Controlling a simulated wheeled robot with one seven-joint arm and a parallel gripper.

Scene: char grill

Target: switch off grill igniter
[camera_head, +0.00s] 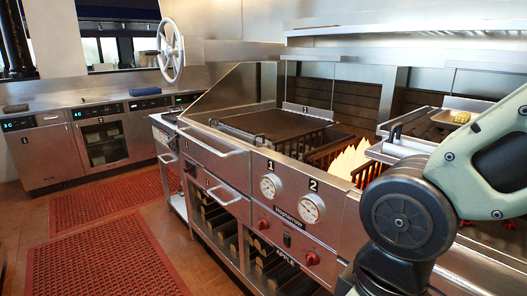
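The char grill is a steel unit with a front panel (290,238) in the middle right of the head view. Two round white dials, dial 1 (269,187) and dial 2 (311,209), sit high on it. Below them are a left red knob (263,224) and a right red knob (312,258). A small dark switch (287,239) lies between the knobs; it may be the igniter, but its setting is too small to tell. Yellow-white flames (348,160) show in the grill behind the panel. My arm fills the right side; my gripper is not in view.
Bar handles (224,195) stick out from the unit left of the dials. Open shelves lie below. A food tray (455,118) sits at the back right. Red floor mats (104,262) cover the clear floor at left, before a row of ovens (104,142).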

